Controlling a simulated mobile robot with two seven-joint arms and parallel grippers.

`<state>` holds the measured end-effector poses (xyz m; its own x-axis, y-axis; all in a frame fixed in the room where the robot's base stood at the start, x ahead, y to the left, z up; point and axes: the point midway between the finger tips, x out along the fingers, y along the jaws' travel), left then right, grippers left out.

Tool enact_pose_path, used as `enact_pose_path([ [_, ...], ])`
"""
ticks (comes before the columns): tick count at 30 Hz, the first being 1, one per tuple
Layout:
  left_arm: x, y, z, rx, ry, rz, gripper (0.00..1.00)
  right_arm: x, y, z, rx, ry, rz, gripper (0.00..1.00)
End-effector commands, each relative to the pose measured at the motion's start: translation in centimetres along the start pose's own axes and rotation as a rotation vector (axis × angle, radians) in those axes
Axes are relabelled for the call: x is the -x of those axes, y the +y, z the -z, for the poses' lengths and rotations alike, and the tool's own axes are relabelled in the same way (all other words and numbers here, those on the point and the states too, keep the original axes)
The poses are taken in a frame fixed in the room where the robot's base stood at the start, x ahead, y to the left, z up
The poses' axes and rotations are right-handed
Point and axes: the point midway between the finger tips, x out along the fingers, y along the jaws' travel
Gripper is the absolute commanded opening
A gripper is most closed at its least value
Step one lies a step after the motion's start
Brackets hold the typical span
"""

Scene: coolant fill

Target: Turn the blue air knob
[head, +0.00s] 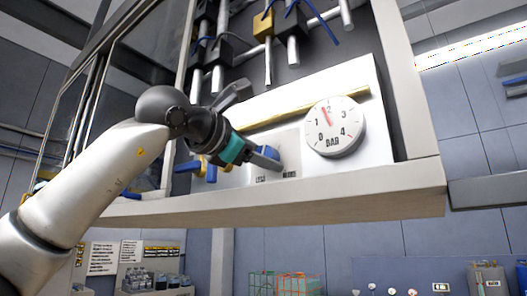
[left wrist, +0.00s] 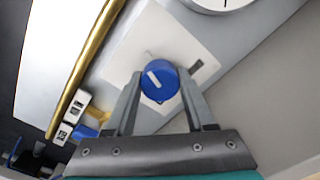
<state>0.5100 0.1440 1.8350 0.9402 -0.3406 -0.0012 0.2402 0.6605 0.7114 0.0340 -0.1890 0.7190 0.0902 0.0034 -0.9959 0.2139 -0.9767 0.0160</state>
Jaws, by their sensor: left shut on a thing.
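The blue air knob (left wrist: 160,82) shows in the left wrist view on a light square plate on the panel. It is round, with a white mark pointing to the upper left. My left gripper (head: 270,158) comes in from the left in the head view and is at the panel, left of and below the gauge. In the left wrist view, its two grey fingers (left wrist: 158,98) stand on either side of the knob and are shut on it. In the head view the fingers mostly hide the knob. My right gripper is in neither view.
A round white gauge (head: 334,126) marked BAR is right of the gripper, its red needle a little left of 2. A brass pipe (head: 300,106) runs behind the gripper. A blue-handled valve (head: 192,168) is on the left. The cabinet's bottom ledge (head: 300,196) juts out below.

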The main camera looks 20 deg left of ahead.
Motion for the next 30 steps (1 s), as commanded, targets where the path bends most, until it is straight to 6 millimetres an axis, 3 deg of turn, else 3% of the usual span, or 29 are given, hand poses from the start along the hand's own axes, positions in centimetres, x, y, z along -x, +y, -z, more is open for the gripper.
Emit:
enact_pose_path([
  [12, 0.07, 0.11, -0.18, -0.226, -0.004, -0.003, 0.0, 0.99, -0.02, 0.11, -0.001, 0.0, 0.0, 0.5],
  [30, 0.09, 0.05, -0.2, -0.269, -0.006, -0.003, 0.0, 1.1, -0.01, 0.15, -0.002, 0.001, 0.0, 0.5],
])
